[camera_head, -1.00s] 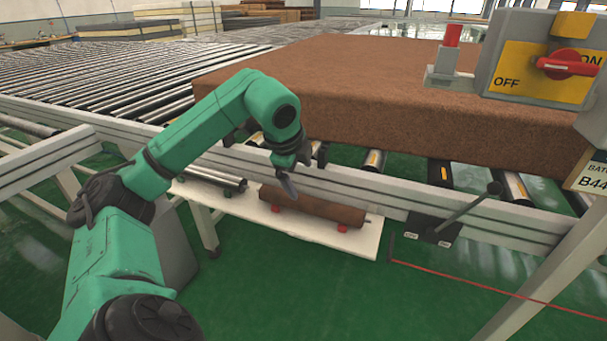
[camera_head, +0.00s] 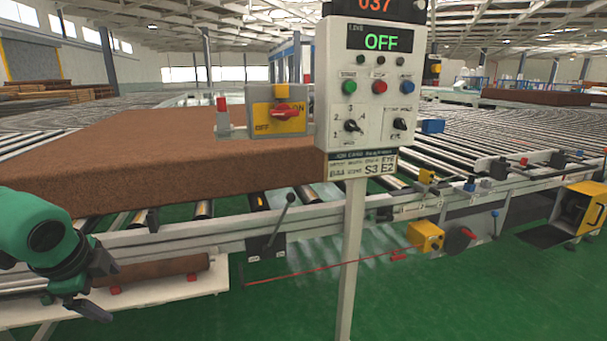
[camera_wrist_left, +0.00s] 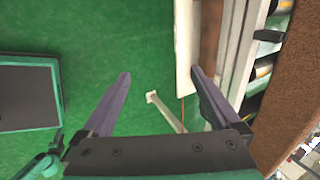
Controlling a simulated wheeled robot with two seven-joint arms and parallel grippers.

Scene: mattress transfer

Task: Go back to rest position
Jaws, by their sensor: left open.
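My left gripper (camera_head: 88,308) is at the lower left of the head view, in front of the conveyor frame. My right gripper is not in the head view.
A control panel (camera_head: 370,85) reading OFF stands on a post (camera_head: 350,250) near the middle. A yellow switch box (camera_head: 279,118) and a black lever (camera_head: 283,215) are beside it. A low white shelf (camera_head: 170,292) carries a brown roll (camera_head: 165,267). Green floor is clear at front.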

